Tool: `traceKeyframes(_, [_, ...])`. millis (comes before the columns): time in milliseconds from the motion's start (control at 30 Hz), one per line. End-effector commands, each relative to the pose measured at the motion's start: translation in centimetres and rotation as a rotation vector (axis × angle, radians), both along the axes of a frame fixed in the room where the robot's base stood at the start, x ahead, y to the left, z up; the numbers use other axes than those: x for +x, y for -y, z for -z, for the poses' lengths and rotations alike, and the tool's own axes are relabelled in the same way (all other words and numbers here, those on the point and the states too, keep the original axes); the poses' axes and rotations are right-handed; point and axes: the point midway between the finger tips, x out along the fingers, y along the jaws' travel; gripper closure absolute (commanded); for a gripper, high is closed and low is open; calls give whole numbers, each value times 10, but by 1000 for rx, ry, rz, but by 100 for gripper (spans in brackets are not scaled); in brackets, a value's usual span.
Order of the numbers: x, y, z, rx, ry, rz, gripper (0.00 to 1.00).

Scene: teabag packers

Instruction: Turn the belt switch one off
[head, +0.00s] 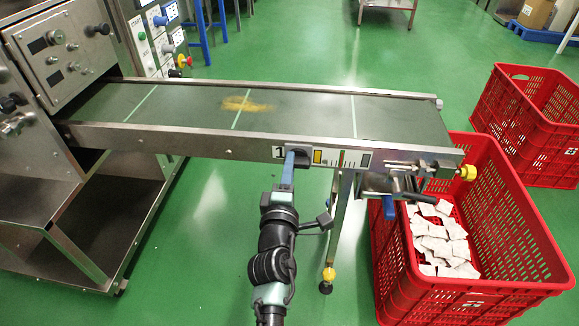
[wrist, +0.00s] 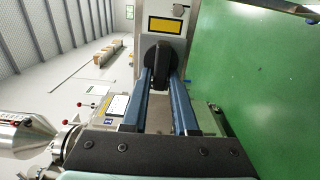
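Belt switch one is a black rotary knob (wrist: 159,56) with a raised bar handle on a round base, set on the conveyor's side plate. In the wrist view the bar runs lengthwise between my gripper's blue fingers (wrist: 160,78). The fingers are spread either side of the bar, with a small gap showing; contact at the tips is unclear. In the head view the knob (head: 301,156) sits beside the label "1" (head: 279,153), and my gripper (head: 289,157) reaches up to it, partly covering it.
The conveyor belt (head: 300,107) carries a yellow-brown stain and runs right from a steel machine (head: 60,60). A red crate (head: 510,235) with white teabags stands at the belt's end, with another red crate (head: 540,120) behind. A belt leg (head: 338,220) stands right of my arm.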

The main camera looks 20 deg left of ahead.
Motion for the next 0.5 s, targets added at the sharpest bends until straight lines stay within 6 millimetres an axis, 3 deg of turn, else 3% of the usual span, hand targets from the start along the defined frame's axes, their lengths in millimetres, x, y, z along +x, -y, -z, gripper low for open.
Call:
traceKeyframes(33, [0, 0, 0, 1, 0, 0, 62])
traceKeyframes(100, [0, 0, 0, 1, 0, 0, 50])
traceKeyframes(500, [-5, 2, 0, 4, -2, 0, 50])
